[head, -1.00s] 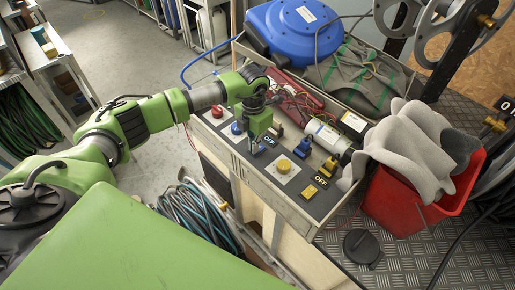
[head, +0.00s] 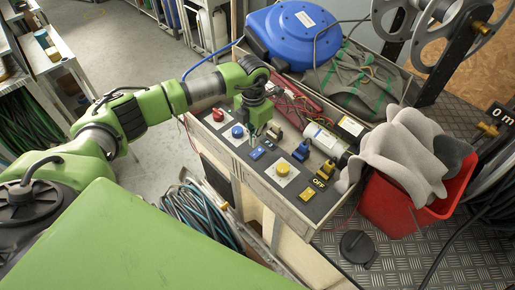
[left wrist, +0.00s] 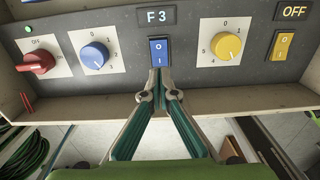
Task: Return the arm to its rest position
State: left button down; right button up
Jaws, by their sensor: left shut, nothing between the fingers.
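My left gripper (head: 252,143) is shut and empty. In the head view it hangs over the grey control panel (head: 318,208). In the left wrist view its fingertips (left wrist: 160,76) meet just below the blue rocker switch (left wrist: 160,50) in the picture; I cannot tell whether they touch it. That switch also shows in the head view (head: 257,153). Beside it on the panel are a red rotary switch (left wrist: 38,62), a blue knob (left wrist: 94,55), a yellow knob (left wrist: 226,45) and a yellow rocker switch (left wrist: 283,45) marked OFF. My right gripper is not in view.
Behind the panel lie wires, a red bar and a white cylinder (head: 320,138). A blue hose reel (head: 293,32) stands at the back. A red bin (head: 400,205) with grey cloth (head: 405,160) stands at right. Coiled hoses (head: 200,215) lie below the bench. Open floor shows at upper left.

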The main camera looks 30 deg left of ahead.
pick_arm(q)
jog(key=shift+r+p, duration=0.3)
jog(key=shift+r, duration=0.5)
